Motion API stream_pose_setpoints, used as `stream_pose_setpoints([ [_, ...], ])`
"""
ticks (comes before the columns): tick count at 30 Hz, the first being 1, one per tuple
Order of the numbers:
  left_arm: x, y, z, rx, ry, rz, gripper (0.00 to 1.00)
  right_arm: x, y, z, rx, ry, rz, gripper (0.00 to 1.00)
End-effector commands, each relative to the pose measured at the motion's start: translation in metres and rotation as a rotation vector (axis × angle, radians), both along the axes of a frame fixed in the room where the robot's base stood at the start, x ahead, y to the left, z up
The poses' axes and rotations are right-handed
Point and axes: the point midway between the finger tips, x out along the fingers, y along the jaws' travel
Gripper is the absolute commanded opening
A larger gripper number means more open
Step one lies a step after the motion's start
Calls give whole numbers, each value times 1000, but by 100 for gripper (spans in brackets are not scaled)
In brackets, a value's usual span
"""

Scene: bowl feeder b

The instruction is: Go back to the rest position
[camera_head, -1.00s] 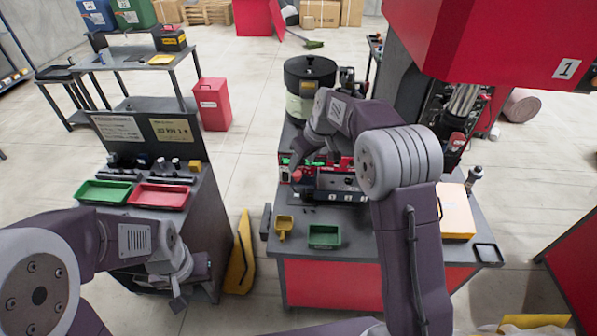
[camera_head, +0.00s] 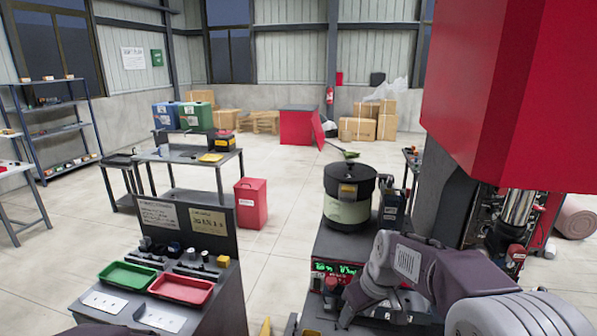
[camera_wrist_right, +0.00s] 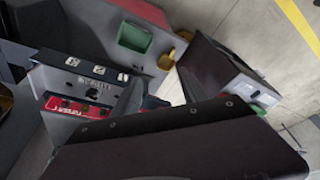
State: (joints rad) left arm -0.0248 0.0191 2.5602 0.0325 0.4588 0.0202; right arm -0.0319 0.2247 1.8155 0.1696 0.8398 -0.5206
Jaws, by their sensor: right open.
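My right gripper (camera_head: 345,312) hangs from its wrist low in the head view, in front of the bowl feeder's bench and beside the red button (camera_head: 331,283). It is open, and I see nothing held in it. Its fingertips are small and partly merge with the dark machine behind. In the right wrist view, dark parts of my own arm or gripper fill the bottom, and the control box (camera_wrist_right: 90,82) lies at the left. My left gripper is out of view.
The bowl feeder (camera_head: 349,192) stands behind my right wrist, by a lit display (camera_head: 335,268). A red machine housing (camera_head: 500,100) overhangs the right side. A green tray (camera_head: 128,275) and a red tray (camera_head: 181,288) sit on the left bench. Open floor lies behind.

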Motion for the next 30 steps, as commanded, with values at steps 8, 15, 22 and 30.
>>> stream_pose_setpoints([
  [8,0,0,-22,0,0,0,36,-156,-29,-111,-47,193,-292,51],
  [15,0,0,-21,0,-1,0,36,-172,-34,-127,-29,190,-477,51],
  [22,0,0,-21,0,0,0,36,-172,-34,-127,-29,192,-477,51],
  [30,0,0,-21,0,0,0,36,-172,-34,-127,-29,193,-476,51],
])
